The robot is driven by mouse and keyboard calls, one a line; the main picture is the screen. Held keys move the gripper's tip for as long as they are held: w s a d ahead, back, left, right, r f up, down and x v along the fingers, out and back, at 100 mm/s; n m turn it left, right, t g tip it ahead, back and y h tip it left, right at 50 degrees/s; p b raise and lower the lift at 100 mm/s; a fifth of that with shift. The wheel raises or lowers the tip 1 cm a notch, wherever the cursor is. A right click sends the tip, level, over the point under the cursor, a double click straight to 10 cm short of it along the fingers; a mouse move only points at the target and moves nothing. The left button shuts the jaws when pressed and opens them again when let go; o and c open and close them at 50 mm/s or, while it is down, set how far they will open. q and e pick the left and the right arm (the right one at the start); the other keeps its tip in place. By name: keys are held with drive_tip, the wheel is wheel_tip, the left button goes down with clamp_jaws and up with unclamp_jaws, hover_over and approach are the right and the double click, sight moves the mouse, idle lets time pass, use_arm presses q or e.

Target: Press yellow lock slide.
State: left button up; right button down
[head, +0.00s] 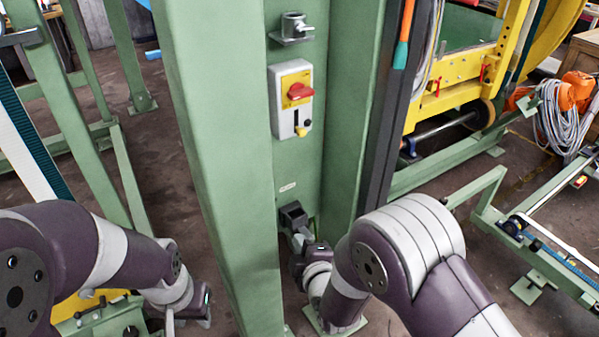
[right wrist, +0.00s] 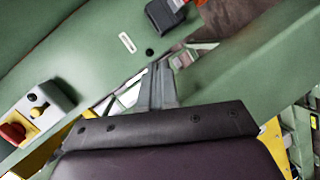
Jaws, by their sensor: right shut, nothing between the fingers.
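The yellow lock slide (head: 302,132) sits at the bottom of a light grey switch box (head: 277,100) on the green column. A small black knob is just beside it, and a red rotary switch (head: 297,91) on a yellow plate is above. In the right wrist view the yellow slide (right wrist: 37,111) shows at the lower left. My right gripper (right wrist: 158,70) is shut and empty, pointing toward the column. In the head view my right gripper (head: 299,238) is below the box, well apart from the slide. My left gripper (head: 190,312) is low at the left; its fingers are unclear.
A black block (head: 293,215) is on the column below the box, close to my right gripper. A metal bracket (head: 292,27) sits above the box. The column's green side flanges (head: 215,150) wall in the box left and right. The face between box and black block is mostly clear.

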use_arm(q)
drive_tip(key=shift+f, duration=0.3)
use_arm(e)
wheel_tip(320, 180, up, 14)
drive_tip(key=d+n+t, duration=0.1)
drive_tip(key=n+t, duration=0.8)
drive_tip(key=shift+s+d+n+t, duration=0.25)
drive_tip(key=shift+n+t, duration=0.05)
drive_tip(key=shift+n, duration=0.1)
approach(295, 128)
drive_tip(key=shift+y, duration=0.3)
drive_tip(key=x, duration=0.4)
drive_tip(key=shift+w, duration=0.2)
